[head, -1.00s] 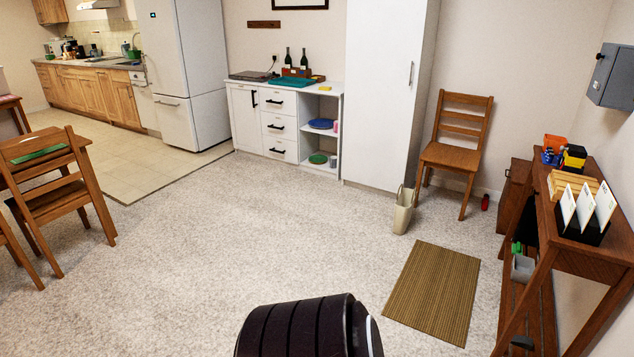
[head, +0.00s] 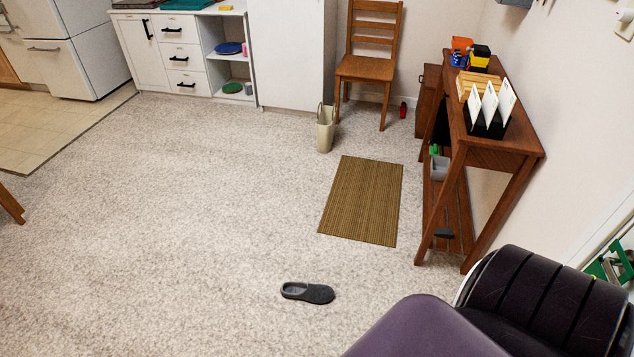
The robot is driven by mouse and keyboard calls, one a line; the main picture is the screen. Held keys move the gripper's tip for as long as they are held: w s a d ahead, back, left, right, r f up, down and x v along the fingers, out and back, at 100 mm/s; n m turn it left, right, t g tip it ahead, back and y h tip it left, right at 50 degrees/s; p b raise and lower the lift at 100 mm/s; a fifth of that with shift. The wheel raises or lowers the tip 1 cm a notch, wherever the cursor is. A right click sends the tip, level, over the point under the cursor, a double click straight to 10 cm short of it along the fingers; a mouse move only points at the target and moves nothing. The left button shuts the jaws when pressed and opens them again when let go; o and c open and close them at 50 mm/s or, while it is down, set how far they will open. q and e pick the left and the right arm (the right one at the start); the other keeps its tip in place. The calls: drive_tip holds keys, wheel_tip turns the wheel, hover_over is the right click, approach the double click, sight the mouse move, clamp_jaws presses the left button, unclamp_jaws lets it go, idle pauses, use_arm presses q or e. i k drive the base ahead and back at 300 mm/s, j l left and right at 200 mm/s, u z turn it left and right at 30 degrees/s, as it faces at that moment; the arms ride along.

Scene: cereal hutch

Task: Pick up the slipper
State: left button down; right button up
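A dark grey slipper (head: 308,292) lies on the pale carpet in the lower middle of the head view. Its lighter opening is to the left and its toe to the right. A second dark item, perhaps another slipper (head: 444,233), sits on the low shelf of the console table; it is too small to be sure. Neither of my grippers is in view.
A brown striped mat (head: 363,200) lies beyond the slipper. A wooden console table (head: 505,155) stands at the right wall. A cream bag (head: 325,129) and a wooden chair (head: 368,68) are farther back. The carpet around the slipper and to the left is clear.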

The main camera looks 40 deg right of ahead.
sight(320, 295)
drive_tip(key=z, duration=1.2)
drive_tip(key=i+u, duration=0.3)
drive_tip(key=i, duration=0.3)
